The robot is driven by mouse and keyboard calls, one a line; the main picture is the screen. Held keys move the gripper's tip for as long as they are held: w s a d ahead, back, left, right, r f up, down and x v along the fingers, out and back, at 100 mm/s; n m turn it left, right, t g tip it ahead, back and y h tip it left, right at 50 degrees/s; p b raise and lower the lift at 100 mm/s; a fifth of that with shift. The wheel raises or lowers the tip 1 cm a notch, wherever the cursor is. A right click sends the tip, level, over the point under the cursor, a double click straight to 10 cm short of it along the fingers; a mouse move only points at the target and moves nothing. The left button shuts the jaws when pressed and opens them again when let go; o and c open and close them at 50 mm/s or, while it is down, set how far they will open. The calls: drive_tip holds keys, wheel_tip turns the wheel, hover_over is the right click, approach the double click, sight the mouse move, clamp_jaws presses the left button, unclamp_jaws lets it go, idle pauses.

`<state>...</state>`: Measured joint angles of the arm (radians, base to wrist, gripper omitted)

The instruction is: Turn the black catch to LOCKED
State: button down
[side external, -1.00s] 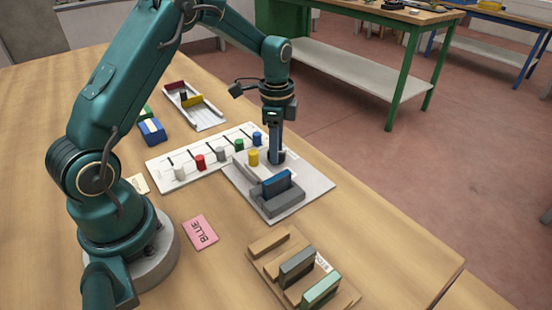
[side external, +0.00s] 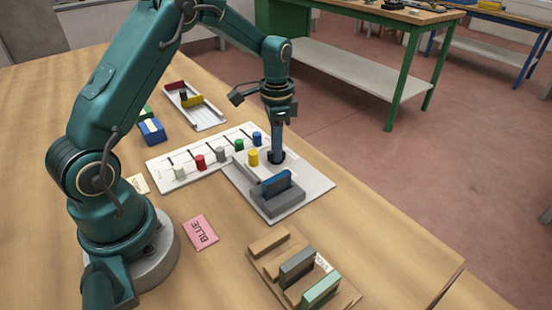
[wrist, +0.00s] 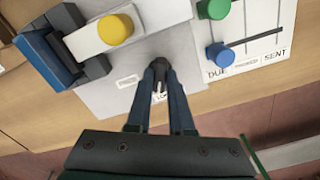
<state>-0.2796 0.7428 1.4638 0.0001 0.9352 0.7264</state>
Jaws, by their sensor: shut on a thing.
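The black catch (wrist: 159,86) is on the light grey plate (wrist: 105,92), mostly hidden between my fingertips in the wrist view. My gripper (wrist: 160,84) points down at the plate and is shut on the catch. In the side external view my gripper (side external: 277,158) stands at the plate's far corner, over the catch's dark round base. A small white label (wrist: 126,81) lies beside the catch; its lettering is too small to read. Which way the catch points cannot be told.
Next to the catch stand a yellow knob (side external: 253,157) on a pale bar and a grey block (side external: 278,202) holding a blue piece. A white board (side external: 178,162) with coloured knobs adjoins the plate. A wooden rack (side external: 268,243) stands in front, a pink BLUE card (side external: 200,232) to the left.

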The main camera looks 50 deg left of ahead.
drive_tip(key=n, duration=0.5)
drive_tip(key=shift+r, duration=0.1)
idle(0.7)
drive_tip(key=c, duration=0.8)
unclamp_jaws()
drive_tip(key=shift+r, duration=2.55)
